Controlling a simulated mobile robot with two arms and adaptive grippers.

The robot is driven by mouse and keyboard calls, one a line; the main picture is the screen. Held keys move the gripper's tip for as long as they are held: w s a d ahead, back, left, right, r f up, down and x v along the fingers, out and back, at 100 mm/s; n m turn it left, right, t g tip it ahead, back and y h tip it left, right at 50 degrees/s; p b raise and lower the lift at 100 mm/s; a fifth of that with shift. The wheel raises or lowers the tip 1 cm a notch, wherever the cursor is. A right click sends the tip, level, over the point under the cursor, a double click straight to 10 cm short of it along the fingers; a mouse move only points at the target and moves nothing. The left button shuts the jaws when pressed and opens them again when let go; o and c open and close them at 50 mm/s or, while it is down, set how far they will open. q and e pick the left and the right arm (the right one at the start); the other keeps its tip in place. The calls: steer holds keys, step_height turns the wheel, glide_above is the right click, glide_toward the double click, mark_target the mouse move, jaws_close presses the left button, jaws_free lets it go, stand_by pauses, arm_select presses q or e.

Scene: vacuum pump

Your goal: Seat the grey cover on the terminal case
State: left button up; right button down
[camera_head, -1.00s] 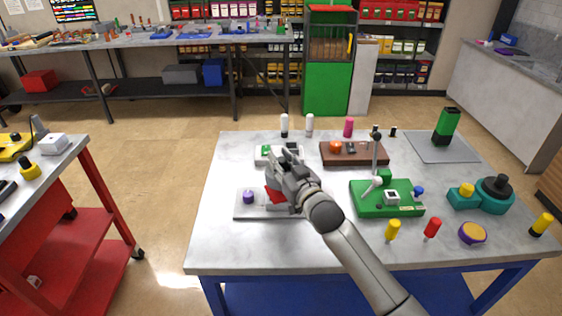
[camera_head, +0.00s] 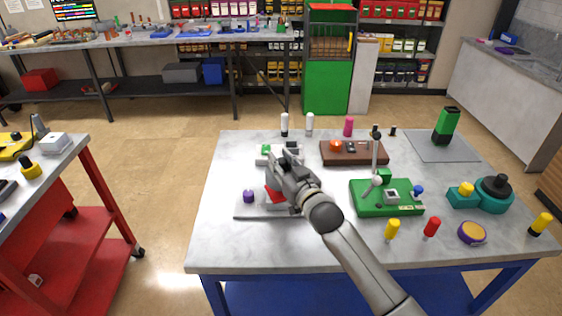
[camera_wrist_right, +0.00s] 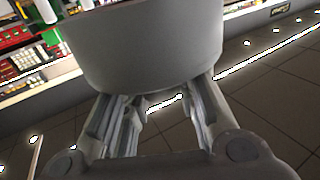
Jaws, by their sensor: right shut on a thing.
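My right gripper (camera_head: 283,163) is over the left part of the table, above a flat grey plate (camera_head: 240,212). In the wrist view its fingers (camera_wrist_right: 150,105) are shut on a large, smooth, rounded grey piece, which looks like the grey cover (camera_wrist_right: 145,45). In the head view the gripper mostly hides this piece. A small red part (camera_head: 273,195) and a purple knob (camera_head: 248,196) are on the plate, beside and below the gripper. I cannot tell for certain which thing is the terminal case. My left gripper is out of view.
Behind the gripper is a light box with a green part (camera_head: 265,149). To its right are a brown block (camera_head: 372,158) and a green board with a post (camera_head: 372,207). Several bottles stand at the back edge. The table's front left (camera_head: 225,245) is clear.

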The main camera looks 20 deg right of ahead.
steer(key=shift+f+b, duration=0.6)
steer(key=shift+f, duration=0.35)
steer(key=shift+f, duration=0.75)
stand_by(1.3)
steer(key=shift+b, duration=0.3)
steer(key=c, duration=1.1)
jaws_free()
steer(key=shift+r+p, duration=4.35)
steer(key=shift+r, duration=0.2)
steer(key=shift+f, duration=0.1)
